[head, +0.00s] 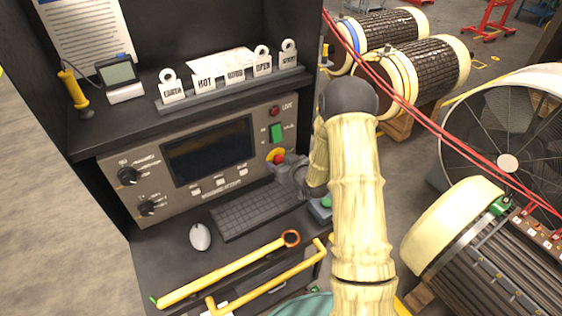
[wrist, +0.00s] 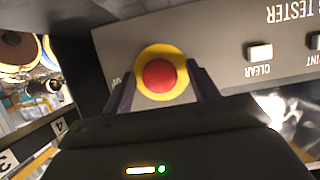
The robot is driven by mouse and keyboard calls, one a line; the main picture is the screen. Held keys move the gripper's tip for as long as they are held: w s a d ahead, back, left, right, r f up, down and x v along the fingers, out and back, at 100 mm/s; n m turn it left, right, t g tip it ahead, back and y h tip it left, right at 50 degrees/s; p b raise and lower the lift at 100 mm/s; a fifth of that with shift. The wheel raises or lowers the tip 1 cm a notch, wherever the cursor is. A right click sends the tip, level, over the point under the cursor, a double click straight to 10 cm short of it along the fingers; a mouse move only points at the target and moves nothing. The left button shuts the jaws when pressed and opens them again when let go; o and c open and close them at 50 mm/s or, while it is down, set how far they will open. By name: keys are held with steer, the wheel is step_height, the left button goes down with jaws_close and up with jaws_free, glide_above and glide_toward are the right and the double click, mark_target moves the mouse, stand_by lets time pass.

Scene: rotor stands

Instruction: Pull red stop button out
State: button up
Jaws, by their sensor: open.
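The red stop button (wrist: 159,76) sits on a round yellow base on the grey panel of the tester. It also shows in the head view (head: 279,158), low on the right side of the panel, partly covered by my gripper. My gripper (wrist: 160,82) is open, with one dark finger on each side of the red button in the wrist view. I cannot tell whether the fingers touch the button. In the head view my gripper (head: 284,165) is at the button, and my arm reaches in from the right.
The tester panel (head: 215,125) has a dark screen, knobs, white buttons and a green switch (head: 277,133). A keyboard (head: 245,207) and a mouse (head: 200,236) lie on the shelf below. Yellow-handled tools (head: 225,272) lie in front. Red cables and large rotors stand at right.

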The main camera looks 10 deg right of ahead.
jaws_close()
steer(key=shift+s+d+b, duration=0.25)
steer(key=shift+s+b, duration=0.3)
steer(key=shift+b, duration=0.05)
jaws_free()
steer(key=shift+s, duration=0.1)
steer(key=v, duration=1.4)
steer(key=shift+s+r, duration=0.25)
steer(key=shift+r, duration=0.05)
